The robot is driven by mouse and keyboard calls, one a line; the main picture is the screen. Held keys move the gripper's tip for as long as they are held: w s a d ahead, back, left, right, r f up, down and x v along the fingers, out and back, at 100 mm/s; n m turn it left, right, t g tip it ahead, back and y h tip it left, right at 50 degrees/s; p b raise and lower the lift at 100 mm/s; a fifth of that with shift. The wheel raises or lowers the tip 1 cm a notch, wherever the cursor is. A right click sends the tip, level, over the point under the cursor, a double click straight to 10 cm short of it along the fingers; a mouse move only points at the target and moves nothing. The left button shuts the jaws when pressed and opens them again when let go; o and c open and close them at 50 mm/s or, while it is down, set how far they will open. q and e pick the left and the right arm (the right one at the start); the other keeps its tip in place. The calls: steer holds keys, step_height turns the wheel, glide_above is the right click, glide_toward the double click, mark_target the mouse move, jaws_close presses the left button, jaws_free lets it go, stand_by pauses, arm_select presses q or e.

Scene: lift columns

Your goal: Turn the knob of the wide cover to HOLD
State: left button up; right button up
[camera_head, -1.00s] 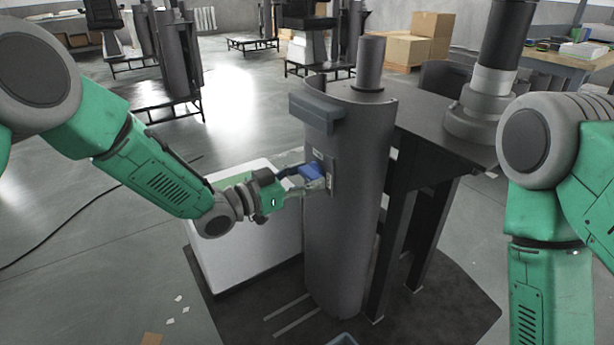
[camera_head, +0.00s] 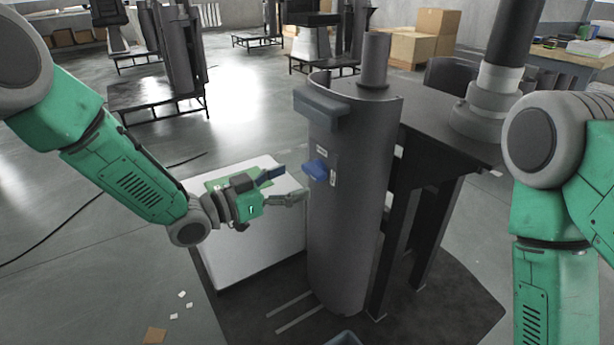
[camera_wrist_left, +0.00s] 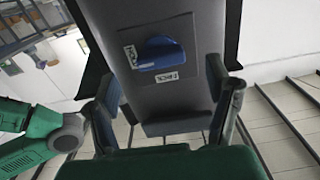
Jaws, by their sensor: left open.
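The wide cover (camera_head: 350,220) is a tall grey curved shell with a block-like handle (camera_head: 320,106) near its top. Its blue knob (camera_head: 317,170) sits on the cover's front, and also shows near the centre of the left wrist view (camera_wrist_left: 160,54). A white label (camera_head: 321,150) is above the knob and another (camera_head: 333,178) to its right. In the wrist view, the label left of the knob (camera_wrist_left: 131,57) seems to read HOLD; the other (camera_wrist_left: 167,77) is unclear. My left gripper (camera_head: 292,183) is open and empty, left of the knob and apart from it. My right gripper is out of view.
A white box (camera_head: 250,250) with a green top patch stands left of the cover, beneath my left gripper. A dark table (camera_head: 440,135) adjoins the cover on the right. Cardboard boxes (camera_head: 415,45) and other columns stand farther back.

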arm_select(q)
steer(key=v, duration=0.6)
steer(key=shift+s+a, duration=0.2)
steer(key=shift+a, duration=0.1)
steer(key=shift+f, duration=0.1)
